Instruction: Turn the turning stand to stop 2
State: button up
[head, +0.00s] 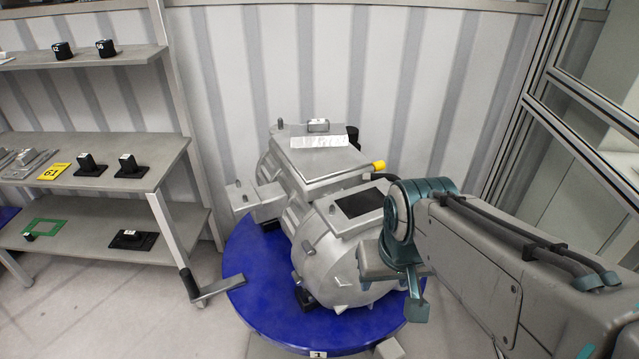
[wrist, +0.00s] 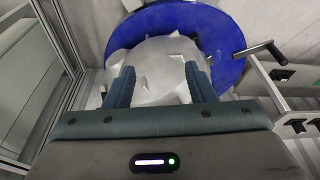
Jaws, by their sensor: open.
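The turning stand is a blue round plate (head: 245,265) low on the floor, also in the wrist view (wrist: 228,60). A tag reading 1 (head: 318,354) sits at its front edge. A grey arm with a black grip (head: 190,284) sticks out from the plate's left side; it shows at the right in the wrist view (wrist: 268,47). The grey drive unit (head: 330,245) rests on the plate. My gripper (wrist: 160,85) is open, its two fingers pointing towards the unit's rounded end, with nothing seen held. Contact cannot be told. My arm hides the plate's right side.
A shelf rack (head: 110,165) with small black parts and a yellow tag 61 (head: 54,172) stands at the left, close to the crank grip. A framed glass panel (head: 590,130) is at the right. The floor at the front left (head: 120,310) is clear.

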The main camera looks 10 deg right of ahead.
aim_at(290, 273)
jog(key=u, duration=0.5)
jog(key=k, duration=0.6)
jog(key=u, duration=1.1)
jog(key=i, duration=1.15)
jog(key=z, duration=0.7)
